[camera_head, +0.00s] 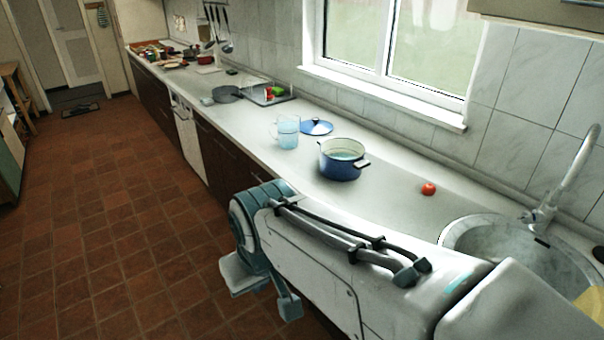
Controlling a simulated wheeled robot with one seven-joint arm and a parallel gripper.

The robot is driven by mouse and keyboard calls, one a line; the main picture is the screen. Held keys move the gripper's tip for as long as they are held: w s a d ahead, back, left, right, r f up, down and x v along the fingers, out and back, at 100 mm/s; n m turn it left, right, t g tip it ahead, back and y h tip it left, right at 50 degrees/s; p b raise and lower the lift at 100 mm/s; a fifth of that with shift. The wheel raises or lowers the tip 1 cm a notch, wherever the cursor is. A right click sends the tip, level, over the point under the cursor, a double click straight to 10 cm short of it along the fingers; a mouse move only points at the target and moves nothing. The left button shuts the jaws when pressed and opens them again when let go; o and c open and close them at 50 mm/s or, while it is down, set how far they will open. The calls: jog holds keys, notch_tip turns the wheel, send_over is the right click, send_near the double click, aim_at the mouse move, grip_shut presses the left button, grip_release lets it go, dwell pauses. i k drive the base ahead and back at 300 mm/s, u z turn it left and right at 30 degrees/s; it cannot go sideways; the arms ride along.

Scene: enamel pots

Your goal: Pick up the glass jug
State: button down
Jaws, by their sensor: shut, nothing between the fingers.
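The glass jug (288,133) stands upright on the grey worktop (330,188). It is clear with a pale blue tint and has a handle on its left side. It is left of a blue enamel pot (341,163) and near a blue lid (316,127). The jug is in full view.
A tomato (429,189) lies between the pot and the sink (515,245) with its tall tap (560,180). Left of the jug are a grey pan (227,94) and a tray (277,98) with vegetables. The worktop's front edge is bare near the jug.

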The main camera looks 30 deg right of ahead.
aim_at(288, 126)
jog(key=z, duration=0.75)
jog(key=i, duration=0.6)
jog(key=z, duration=0.6)
